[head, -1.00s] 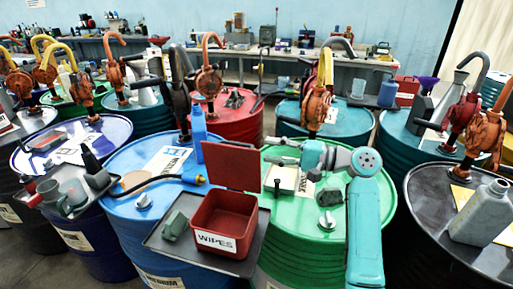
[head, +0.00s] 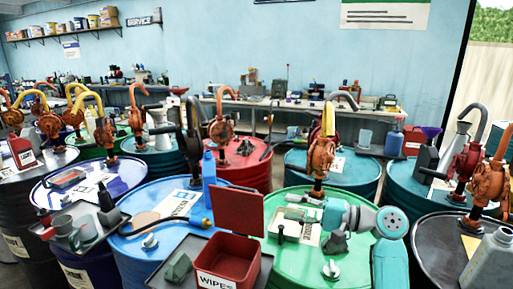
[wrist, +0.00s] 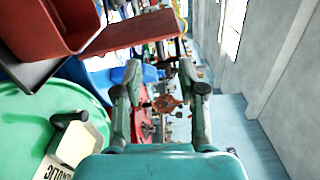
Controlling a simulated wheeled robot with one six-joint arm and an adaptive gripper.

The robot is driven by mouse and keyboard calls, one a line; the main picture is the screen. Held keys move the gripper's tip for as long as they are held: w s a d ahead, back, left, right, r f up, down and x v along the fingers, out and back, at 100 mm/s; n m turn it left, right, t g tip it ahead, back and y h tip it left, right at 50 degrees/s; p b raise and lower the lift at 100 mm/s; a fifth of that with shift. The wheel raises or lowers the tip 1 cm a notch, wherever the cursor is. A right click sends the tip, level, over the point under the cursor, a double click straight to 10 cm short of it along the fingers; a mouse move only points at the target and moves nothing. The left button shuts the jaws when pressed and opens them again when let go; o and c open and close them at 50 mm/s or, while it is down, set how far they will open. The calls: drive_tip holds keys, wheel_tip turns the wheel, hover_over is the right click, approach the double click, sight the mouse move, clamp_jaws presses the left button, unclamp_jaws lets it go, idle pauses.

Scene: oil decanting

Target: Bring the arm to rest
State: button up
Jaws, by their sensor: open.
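My gripper (head: 290,206) is open and empty above the green drum (head: 345,262) in the head view. My teal arm comes up from the lower right and the gripper points left. In the wrist view the gripper's two fingers (wrist: 160,85) stand apart with nothing between them. The front of the gripper is small in the head view, and part of the drum top is hidden behind my arm.
A red open-lidded WIPES box (head: 228,258) stands on a tray left of my gripper. An orange pump (head: 320,158) rises behind it. Drums with pumps crowd both sides. A workbench (head: 300,103) runs along the back wall.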

drive_tip(key=s+d+f+m+t+h, duration=0.15)
drive_tip(key=s+f+t+h, duration=0.35)
drive_tip(key=f, duration=1)
drive_tip(key=s+f+m+t+h, duration=0.1)
drive_tip(key=s+f+m+h, duration=0.45)
drive_tip(key=f, duration=0.95)
drive_tip(key=s+d+f+n+h, duration=0.1)
drive_tip(key=s+f, duration=0.2)
drive_tip(key=s, duration=0.3)
drive_tip(key=s+d+f+n+t+h, duration=0.1)
drive_tip(key=s+f, duration=0.1)
drive_tip(key=s, duration=0.4)
drive_tip(key=s+d+f+n+h, duration=0.1)
drive_tip(key=s+f, duration=0.2)
drive_tip(key=s, duration=0.3)
drive_tip(key=s+d+r+n+h, duration=0.1)
drive_tip(key=s+d+n+h, duration=0.15)
drive_tip(key=s, duration=0.85)
drive_tip(key=s+d+r+n+t+h, duration=0.1)
drive_tip(key=s+r+n, duration=0.5)
drive_tip(key=s+r, duration=0.6)
drive_tip(key=s, duration=0.3)
drive_tip(key=shift+s+n+t, duration=0.3)
drive_tip(key=shift+s+n, duration=0.05)
